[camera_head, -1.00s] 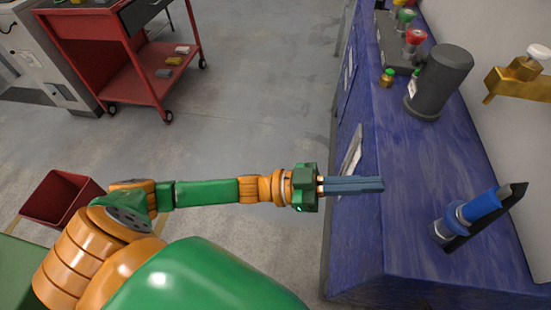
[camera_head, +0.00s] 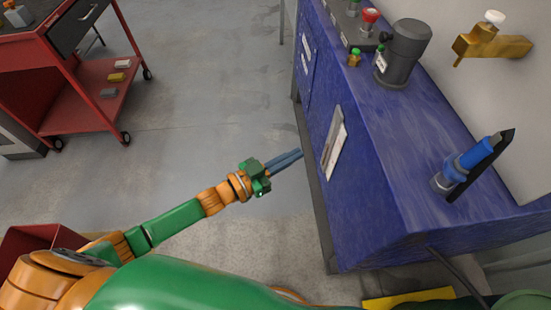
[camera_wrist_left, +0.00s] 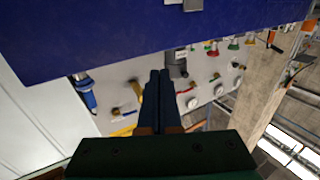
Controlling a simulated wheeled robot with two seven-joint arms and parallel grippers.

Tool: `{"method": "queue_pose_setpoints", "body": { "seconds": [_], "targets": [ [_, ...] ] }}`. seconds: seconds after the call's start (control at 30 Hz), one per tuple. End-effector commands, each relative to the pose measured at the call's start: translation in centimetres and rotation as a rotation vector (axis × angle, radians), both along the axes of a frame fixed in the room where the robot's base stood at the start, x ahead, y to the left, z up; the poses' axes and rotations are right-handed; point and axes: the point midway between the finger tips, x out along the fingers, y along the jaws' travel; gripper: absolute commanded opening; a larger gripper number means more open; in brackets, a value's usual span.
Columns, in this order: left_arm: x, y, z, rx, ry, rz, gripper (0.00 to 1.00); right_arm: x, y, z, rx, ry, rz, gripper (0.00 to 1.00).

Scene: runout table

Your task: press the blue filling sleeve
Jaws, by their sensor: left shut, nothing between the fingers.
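The blue filling sleeve (camera_head: 473,158) sits around a slanted cylinder in a black bracket at the right end of the blue bench, near the wall. It also shows in the left wrist view (camera_wrist_left: 88,97) at the left, beyond the bench edge. My left gripper (camera_head: 299,153) is shut and empty. It is in front of the bench's blue side, well to the left of the sleeve and apart from it. In the left wrist view its shut fingers (camera_wrist_left: 159,76) point toward the bench. My right gripper is not in view.
The blue bench (camera_head: 440,205) carries a dark grey cylinder (camera_head: 404,55) and several coloured knobs at its far end. A brass tap (camera_head: 490,43) juts from the wall. A paper sheet (camera_head: 334,142) is on the bench side. A red cart (camera_head: 90,98) stands back left. Grey floor is clear between.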

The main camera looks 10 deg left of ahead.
Motion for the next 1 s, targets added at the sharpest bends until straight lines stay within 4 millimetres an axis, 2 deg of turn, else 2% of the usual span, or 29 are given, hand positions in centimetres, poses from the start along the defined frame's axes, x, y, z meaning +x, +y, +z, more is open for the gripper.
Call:
{"method": "queue_pose_setpoints", "body": {
  "seconds": [0.1, 0.3, 0.83, 0.87, 0.93, 0.97, 1.0],
  "targets": [
    [0.3, 0.8, -1.5, 0.028, 0.032, 0.041, 0.00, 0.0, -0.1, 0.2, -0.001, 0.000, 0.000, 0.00],
    [0.6, 1.6, -2.9, 0.057, 0.061, 0.080, 0.00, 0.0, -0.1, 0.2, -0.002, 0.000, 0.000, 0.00],
    [0.7, 1.9, -3.5, 0.067, 0.073, 0.093, 0.00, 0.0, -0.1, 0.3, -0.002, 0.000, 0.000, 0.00],
    [0.7, 2.2, -4.1, 0.077, 0.088, 0.109, 0.00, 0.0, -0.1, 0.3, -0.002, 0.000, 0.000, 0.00],
    [0.6, 3.9, -7.3, 0.133, 0.164, 0.183, 0.00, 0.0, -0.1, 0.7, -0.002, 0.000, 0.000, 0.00],
    [0.2, 5.0, -9.4, 0.171, 0.216, 0.227, 0.00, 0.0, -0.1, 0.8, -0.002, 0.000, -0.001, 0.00],
    [-0.9, 6.7, -12.7, 0.228, 0.302, 0.290, 0.00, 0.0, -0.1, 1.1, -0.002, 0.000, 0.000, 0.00]
  ]
}}
